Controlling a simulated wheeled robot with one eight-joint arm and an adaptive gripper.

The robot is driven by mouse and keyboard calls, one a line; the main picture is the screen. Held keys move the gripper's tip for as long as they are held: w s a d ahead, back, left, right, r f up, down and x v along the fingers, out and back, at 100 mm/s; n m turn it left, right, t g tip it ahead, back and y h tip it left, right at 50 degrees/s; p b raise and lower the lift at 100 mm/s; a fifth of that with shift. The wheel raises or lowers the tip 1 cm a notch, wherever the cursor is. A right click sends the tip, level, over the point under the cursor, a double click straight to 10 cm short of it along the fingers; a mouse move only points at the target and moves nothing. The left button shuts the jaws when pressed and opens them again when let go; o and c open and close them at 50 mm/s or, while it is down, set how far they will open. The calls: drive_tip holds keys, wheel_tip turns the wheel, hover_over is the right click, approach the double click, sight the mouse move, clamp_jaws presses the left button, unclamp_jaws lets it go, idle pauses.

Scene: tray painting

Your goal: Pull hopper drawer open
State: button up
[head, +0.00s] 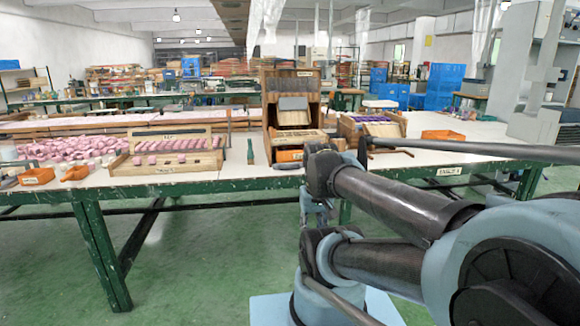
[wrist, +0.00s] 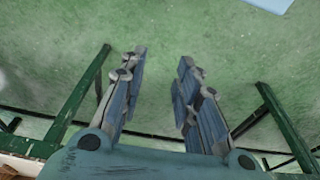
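A tall wooden hopper (head: 291,84) stands on the white-topped table, a little right of centre in the head view. It has an open front with a grey sloped plate inside. An orange piece (head: 289,156) shows at its foot, near the table's front edge. I cannot tell which part is the drawer, and my arm covers its lower right side. My gripper (wrist: 156,80) is open and empty in the wrist view, its two fingers apart above the green floor. It is away from the hopper, which the wrist view does not show.
The table (head: 235,184) has green legs and a front rail. Left of the hopper are a wooden rack (head: 170,167) with pink pieces, a small green brush (head: 250,152) and orange bins (head: 37,177). A wooden tray box (head: 372,130) stands on the right.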

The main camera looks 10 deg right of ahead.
drive_tip(key=w+r+m, duration=0.4)
drive_tip(key=w+r, duration=0.5)
wheel_tip(320, 180, up, 11)
drive_tip(key=m, duration=1.4)
hover_over(290, 164)
drive_tip(key=s, duration=0.7)
drive_tip(key=w+f, duration=0.1)
drive_tip(key=f, duration=0.4)
drive_tip(key=w+f, duration=0.1)
drive_tip(key=f, duration=0.5)
drive_tip(key=w+f, duration=0.1)
drive_tip(key=f, duration=0.4)
drive_tip(key=shift+a+f, duration=0.15)
drive_tip(key=shift+a, duration=0.05)
drive_tip(key=shift+c, duration=0.2)
drive_tip(key=shift+a, duration=0.1)
clamp_jaws()
